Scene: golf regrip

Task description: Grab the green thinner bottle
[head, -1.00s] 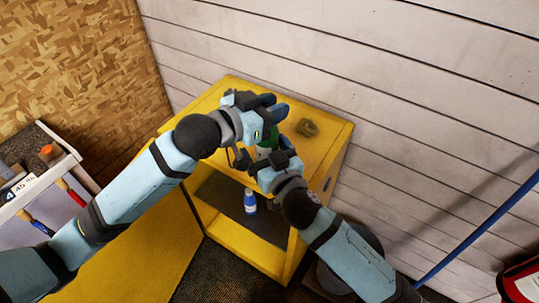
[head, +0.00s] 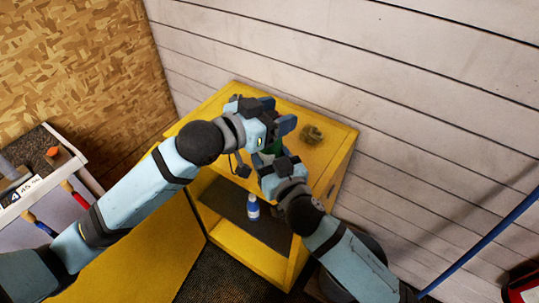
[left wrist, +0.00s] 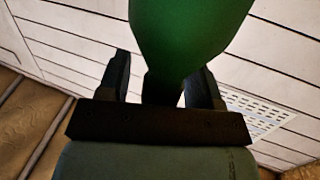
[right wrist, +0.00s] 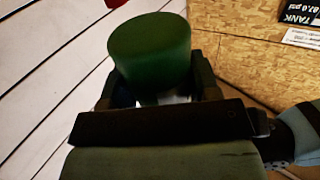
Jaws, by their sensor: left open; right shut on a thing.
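The green thinner bottle (head: 273,147) is between my two grippers, above the yellow cabinet, mostly hidden by them in the head view. My right gripper (head: 276,164) is shut on the bottle from below right; a green end (right wrist: 150,48) stands out past its fingers in the right wrist view, with a whitish part between them. My left gripper (head: 277,114) is open at the bottle's upper left. In the left wrist view, the bottle's narrowing green body (left wrist: 185,35) reaches down between the left fingers, with a gap at the left one.
The yellow cabinet (head: 340,135) stands open against the white plank wall (head: 400,90). A tool cart (head: 45,180) is at left.

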